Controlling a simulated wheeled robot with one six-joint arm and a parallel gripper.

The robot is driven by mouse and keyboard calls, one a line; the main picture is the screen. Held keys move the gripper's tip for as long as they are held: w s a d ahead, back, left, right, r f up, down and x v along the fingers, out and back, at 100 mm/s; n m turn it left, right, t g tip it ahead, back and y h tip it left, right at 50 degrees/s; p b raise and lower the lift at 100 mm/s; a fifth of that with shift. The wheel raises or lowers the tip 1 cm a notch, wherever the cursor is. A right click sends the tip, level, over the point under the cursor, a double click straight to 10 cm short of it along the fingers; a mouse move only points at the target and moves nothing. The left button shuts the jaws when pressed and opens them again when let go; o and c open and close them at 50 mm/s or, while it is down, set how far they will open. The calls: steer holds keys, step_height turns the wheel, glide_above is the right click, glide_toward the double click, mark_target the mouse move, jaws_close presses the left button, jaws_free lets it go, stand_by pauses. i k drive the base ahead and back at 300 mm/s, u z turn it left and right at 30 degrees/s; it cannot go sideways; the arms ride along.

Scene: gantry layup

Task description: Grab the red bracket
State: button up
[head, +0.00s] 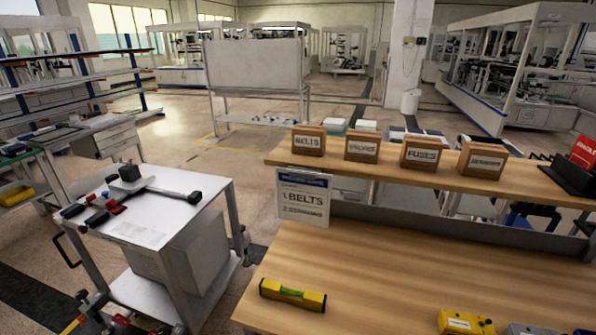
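No part that I can clearly make out as a red bracket shows in the head view. A small red piece (117,209) lies among dark tools on the white cart (150,236) at the left; its shape is too small to tell. A red card or box (585,151) with white lettering stands in a black holder (572,178) at the right end of the wooden shelf. My gripper is not in view.
A wooden bench (400,275) fills the lower right, with a yellow level (292,295) and a yellow device (465,322). Several labelled wooden boxes (362,146) stand on its shelf (400,172), near a BELTS sign (303,197). Open floor (200,165) lies behind the cart.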

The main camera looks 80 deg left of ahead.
mark_target(92, 196)
steer(key=u, duration=4.35)
steer(key=i, duration=0.9)
steer(key=u, duration=0.75)
steer(key=i, duration=4.15)
steer(key=z, duration=1.7)
steer(key=i, duration=1.3)
steer(key=z, duration=0.8)
